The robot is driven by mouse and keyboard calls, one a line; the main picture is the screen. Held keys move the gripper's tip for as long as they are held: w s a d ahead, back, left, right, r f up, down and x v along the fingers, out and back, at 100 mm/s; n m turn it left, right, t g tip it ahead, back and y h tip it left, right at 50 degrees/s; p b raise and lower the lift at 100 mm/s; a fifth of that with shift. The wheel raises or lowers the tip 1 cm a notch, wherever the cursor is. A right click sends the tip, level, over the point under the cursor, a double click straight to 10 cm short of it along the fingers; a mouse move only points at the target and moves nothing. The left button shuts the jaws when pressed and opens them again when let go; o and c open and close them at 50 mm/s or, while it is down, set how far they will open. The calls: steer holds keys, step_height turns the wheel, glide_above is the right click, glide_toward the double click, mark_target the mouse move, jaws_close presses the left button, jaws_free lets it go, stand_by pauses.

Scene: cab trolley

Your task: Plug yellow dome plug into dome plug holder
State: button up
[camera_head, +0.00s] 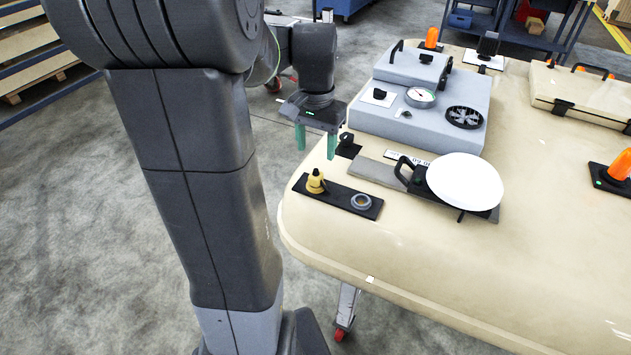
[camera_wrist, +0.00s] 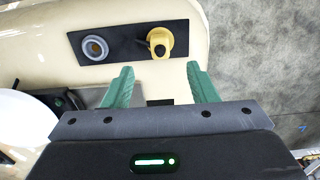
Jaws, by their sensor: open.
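The yellow dome plug (camera_head: 316,182) stands at the left end of a black plate (camera_head: 336,199) near the table's left corner. The dome plug holder, a grey ring (camera_head: 361,201), sits at the right end of that plate and looks empty. In the wrist view the plug (camera_wrist: 159,43) is at the right of the plate (camera_wrist: 121,49) and the ring (camera_wrist: 95,48) at the left. A dark part sticks out from the plug's side. My gripper (camera_head: 317,155) is open and empty, with green fingers pointing down behind the plug. In the wrist view its fingertips (camera_wrist: 159,68) are apart from the plug.
A grey box (camera_head: 420,112) with a gauge (camera_head: 420,97) lies behind. The cream tabletop (camera_head: 400,250) in front is mostly clear.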

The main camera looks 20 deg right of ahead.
mark_target(316, 174)
step_height(316, 174, down, 9)
steer(key=b, duration=0.6)
steer(key=shift+r, duration=0.2)
steer(key=shift+r+p, duration=0.1)
steer(key=shift+p, duration=0.25)
stand_by(0.6)
jaws_close()
steer(key=shift+r+p, duration=2.75)
steer(key=shift+r, duration=0.25)
